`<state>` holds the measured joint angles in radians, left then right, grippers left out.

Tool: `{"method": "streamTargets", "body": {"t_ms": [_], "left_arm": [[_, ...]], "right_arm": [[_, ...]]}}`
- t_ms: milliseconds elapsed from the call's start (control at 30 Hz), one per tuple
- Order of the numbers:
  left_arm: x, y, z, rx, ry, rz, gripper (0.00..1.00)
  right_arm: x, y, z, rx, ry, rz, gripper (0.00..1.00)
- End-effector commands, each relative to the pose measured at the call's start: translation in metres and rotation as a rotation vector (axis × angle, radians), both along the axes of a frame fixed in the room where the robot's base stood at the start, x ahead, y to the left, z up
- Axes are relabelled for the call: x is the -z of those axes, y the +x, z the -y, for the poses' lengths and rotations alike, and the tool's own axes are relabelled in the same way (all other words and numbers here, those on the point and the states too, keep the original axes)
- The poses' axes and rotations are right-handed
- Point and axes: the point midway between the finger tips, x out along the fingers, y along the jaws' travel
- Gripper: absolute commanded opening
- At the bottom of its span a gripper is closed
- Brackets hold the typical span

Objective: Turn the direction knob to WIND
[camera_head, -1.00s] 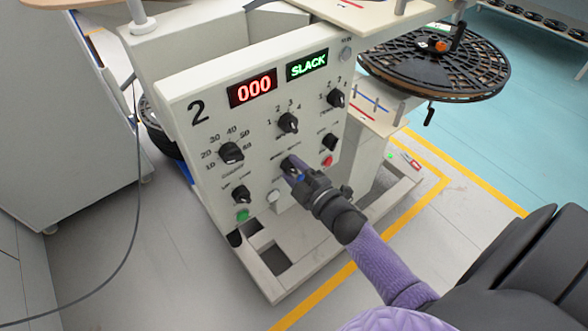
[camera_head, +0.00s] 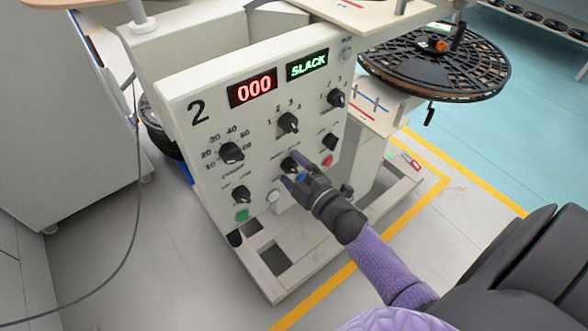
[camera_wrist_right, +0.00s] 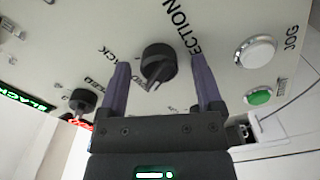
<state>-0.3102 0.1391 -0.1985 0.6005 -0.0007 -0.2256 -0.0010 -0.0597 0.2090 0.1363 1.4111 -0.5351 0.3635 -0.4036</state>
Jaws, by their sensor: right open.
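The direction knob (camera_head: 289,164) is a black knob low in the middle of the pale panel of station 2. In the right wrist view the same black knob (camera_wrist_right: 158,61) sits under lettering that reads "...ECTION". A light pointer line shows on it, but I cannot tell which label it points at. My right gripper (camera_head: 293,168) is open, with one purple finger on each side of the knob. In the right wrist view gaps show between the knob and both fingers of the gripper (camera_wrist_right: 160,68). My left gripper is not in view.
The panel has a red "000" display (camera_head: 253,88) and a green "SLACK" display (camera_head: 307,64). Other knobs surround the gripper, including one (camera_head: 231,152) to the left. A white button (camera_head: 273,196), green button (camera_head: 242,215) and red button (camera_head: 327,160) are near. A black reel (camera_head: 435,62) stands right.

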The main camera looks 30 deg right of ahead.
Motion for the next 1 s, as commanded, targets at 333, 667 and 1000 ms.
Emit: {"method": "streamTargets", "body": {"t_ms": [333, 667, 1000], "left_arm": [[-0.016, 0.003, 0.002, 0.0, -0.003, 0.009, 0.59], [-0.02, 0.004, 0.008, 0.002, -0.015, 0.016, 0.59], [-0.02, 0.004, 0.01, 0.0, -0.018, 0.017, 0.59]], "right_arm": [[-0.002, -0.059, 0.005, 0.001, 0.001, -0.003, 0.84], [0.0, -0.1, 0.008, 0.0, -0.001, -0.001, 0.84], [0.0, -0.099, 0.008, 0.0, 0.0, -0.001, 0.84]]}}
